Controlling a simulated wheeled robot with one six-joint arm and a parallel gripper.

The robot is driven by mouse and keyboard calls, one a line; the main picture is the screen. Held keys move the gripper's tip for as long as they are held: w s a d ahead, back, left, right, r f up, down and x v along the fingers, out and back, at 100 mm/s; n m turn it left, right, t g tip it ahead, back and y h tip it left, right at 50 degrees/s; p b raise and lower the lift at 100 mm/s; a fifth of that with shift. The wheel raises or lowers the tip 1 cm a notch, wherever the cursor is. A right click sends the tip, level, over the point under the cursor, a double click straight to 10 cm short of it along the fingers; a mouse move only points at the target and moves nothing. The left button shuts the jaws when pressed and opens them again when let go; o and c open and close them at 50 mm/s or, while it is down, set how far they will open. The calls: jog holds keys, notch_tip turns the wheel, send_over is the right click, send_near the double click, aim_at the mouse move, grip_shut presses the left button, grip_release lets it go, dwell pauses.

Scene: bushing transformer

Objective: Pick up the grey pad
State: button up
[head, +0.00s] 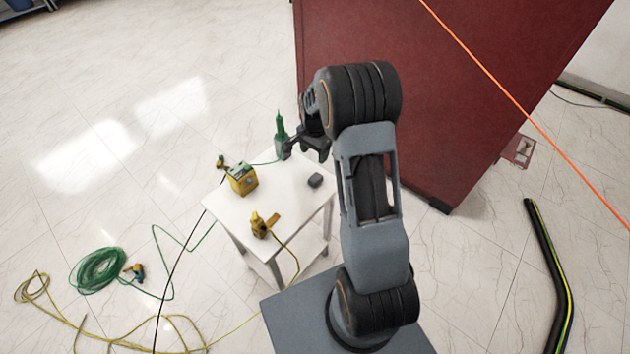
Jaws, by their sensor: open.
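The grey pad (315,180), a small dark grey block with rounded edges, lies on the right part of the white table top (285,194). My gripper (305,150) is open at the end of my bent arm, over the far side of the table. In the picture it is above the pad and slightly to its left, apart from it. Its fingers are small and dark here, and I see nothing held between them. The exact height above the table cannot be told.
A green pointed tool (280,128) stands close left of my gripper. A yellow box (242,179) and a yellow clamp (262,225) with a cable are on the table. A dark red cabinet (450,90) rises behind. Coiled green cable (98,270) lies on the floor.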

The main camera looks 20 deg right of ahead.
aim_at(315, 178)
notch_tip(315, 178, down, 14)
jog(key=shift+w+d+f+p, duration=0.1)
jog(key=shift+p, duration=0.55)
jog(key=c, duration=1)
jog(key=shift+r, duration=0.65)
jog(key=s+d+r+b, duration=0.2)
jog(key=s+d+r, duration=0.1)
jog(key=s+r, duration=0.8)
jog(key=s, duration=0.2)
jog(key=shift+s+d+r, duration=0.25)
jog(key=shift+s+r, duration=0.1)
jog(key=shift+r, duration=0.05)
